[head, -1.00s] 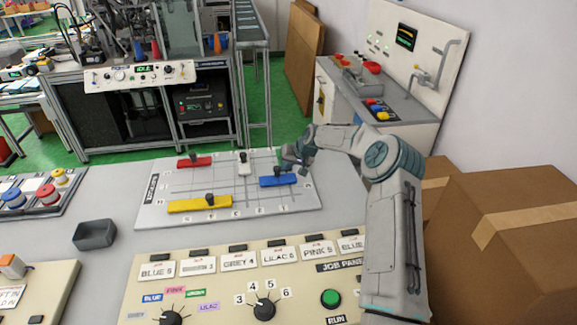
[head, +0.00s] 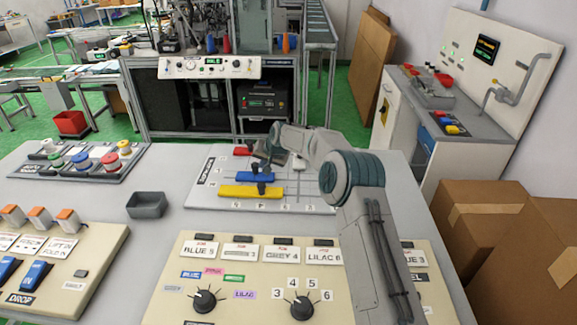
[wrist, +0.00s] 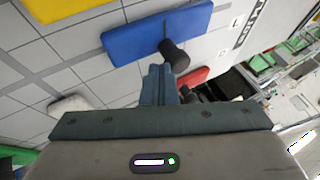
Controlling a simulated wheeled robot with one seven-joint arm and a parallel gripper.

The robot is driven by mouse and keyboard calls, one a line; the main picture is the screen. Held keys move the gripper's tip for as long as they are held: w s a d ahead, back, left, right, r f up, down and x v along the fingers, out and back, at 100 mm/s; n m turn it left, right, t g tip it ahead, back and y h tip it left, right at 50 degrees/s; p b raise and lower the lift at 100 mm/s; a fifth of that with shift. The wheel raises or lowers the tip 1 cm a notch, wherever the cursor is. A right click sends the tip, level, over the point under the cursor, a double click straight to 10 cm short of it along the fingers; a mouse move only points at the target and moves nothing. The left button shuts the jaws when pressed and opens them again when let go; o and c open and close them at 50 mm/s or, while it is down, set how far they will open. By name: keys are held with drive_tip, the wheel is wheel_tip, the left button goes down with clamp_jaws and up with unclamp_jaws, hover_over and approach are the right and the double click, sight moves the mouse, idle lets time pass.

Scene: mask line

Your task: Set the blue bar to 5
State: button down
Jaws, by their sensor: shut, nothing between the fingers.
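The blue bar (head: 254,177) lies on the pale board with slots (head: 207,187), just behind the yellow bar (head: 238,191). A dark knob (wrist: 173,52) stands on the blue bar (wrist: 150,33) in the wrist view. My gripper (wrist: 158,68) is shut and empty, its fingertips close beside the knob; I cannot tell whether they touch. In the head view my gripper (head: 263,163) is low over the blue bar and partly hidden by my arm. The board's scale marks are too small to read surely.
The red bar (head: 242,151) lies at the board's back and the white bar (head: 299,163) to the right. A job panel (head: 240,300) with dials is in front. A dark tray (head: 147,205) sits left of the board. Cardboard boxes (head: 490,210) stand at right.

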sight(251, 175)
drive_tip(key=a, duration=0.4)
drive_tip(key=shift+a, duration=0.25)
drive_tip(key=shift+a+r, duration=0.1)
drive_tip(key=shift+a, duration=0.2)
